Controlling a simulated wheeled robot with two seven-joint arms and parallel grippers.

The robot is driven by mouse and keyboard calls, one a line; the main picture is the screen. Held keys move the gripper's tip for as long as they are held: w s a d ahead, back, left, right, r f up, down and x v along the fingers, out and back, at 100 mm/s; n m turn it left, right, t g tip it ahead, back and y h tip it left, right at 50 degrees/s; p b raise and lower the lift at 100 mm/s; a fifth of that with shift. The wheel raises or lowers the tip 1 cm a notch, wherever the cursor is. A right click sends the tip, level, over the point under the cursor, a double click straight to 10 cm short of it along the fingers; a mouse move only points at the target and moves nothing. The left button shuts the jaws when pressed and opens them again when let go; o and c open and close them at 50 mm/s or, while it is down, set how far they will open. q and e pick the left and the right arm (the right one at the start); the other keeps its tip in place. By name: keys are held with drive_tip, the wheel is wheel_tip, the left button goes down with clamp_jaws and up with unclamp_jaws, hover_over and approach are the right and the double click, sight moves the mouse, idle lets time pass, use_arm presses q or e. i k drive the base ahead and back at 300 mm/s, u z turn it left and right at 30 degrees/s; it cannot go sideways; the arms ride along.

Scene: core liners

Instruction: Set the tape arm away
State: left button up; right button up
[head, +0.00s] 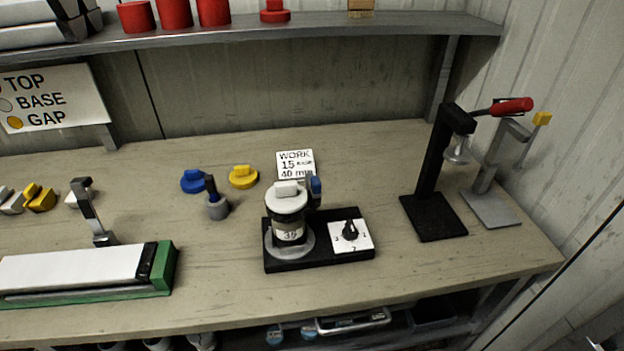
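No part is labelled as the tape arm, so I cannot tell which one it is. At the middle of the bench, a black base (283,266) carries an upright white-topped cylinder (287,207) marked 39. A blue-tipped lever (316,187) stands close behind the cylinder's right side, its lower part hidden. A dial plate (351,237) with a black knob sits on the base's right end. At the left, a bent metal arm (90,212) stands upright behind a green-ended holder (166,268) with a long white liner (70,266). Neither gripper is in view.
A black stand (428,190) with a red handle (512,106) and a grey stand (489,207) with a yellow tip are at the right. Blue (194,181) and yellow (243,177) caps and a small grey pot (217,206) lie mid-bench. A shelf (300,23) overhangs the back.

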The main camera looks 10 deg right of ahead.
sight(313, 185)
drive_tip(key=z, duration=0.6)
drive_tip(key=k, duration=1.35)
drive_tip(key=z, duration=0.95)
drive_tip(key=i, duration=1.25)
drive_tip(key=u, duration=0.8)
drive_tip(key=i, duration=0.3)
drive_tip(key=u, duration=0.35)
